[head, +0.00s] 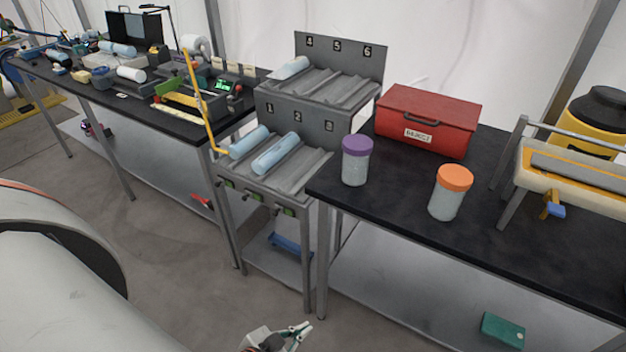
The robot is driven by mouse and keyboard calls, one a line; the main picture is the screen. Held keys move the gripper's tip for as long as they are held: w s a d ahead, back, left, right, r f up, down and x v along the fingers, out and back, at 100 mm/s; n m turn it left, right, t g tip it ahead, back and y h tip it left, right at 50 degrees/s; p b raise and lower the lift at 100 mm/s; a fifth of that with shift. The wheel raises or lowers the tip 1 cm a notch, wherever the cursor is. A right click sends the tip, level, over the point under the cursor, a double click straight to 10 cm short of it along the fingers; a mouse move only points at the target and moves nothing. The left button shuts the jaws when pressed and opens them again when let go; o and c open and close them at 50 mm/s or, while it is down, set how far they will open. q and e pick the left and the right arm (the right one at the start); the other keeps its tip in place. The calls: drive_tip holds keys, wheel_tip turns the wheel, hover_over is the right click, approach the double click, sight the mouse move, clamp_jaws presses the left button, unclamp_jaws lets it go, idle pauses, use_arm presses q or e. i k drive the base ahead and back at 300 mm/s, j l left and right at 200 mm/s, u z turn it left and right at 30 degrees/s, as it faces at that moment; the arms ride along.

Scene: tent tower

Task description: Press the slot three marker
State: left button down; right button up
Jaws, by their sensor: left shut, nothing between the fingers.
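The slot three marker (327,126) is a small dark plate with a white 3 on the grey two-tier rack (318,90). It is at the right end of the lower row, beside the marker 2 (299,116) and marker 1 (269,107). Pale blue cylinders lie in the first slot (248,142) and second slot (275,153). The third slot looks empty. My left gripper (302,332) is at the bottom edge of the picture, shut and empty, well apart from the rack and marker. My right gripper is out of view.
A black-topped bench (400,192) on the right holds a red toolbox (428,119), a purple-lidded jar (356,161) and an orange-lidded jar (449,192). A cluttered bench (182,128) stands at the left. A yellow rod (200,100) rises beside the rack. Floor before the rack is clear.

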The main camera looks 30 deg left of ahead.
sight(279, 209)
drive_tip(key=u, duration=1.2)
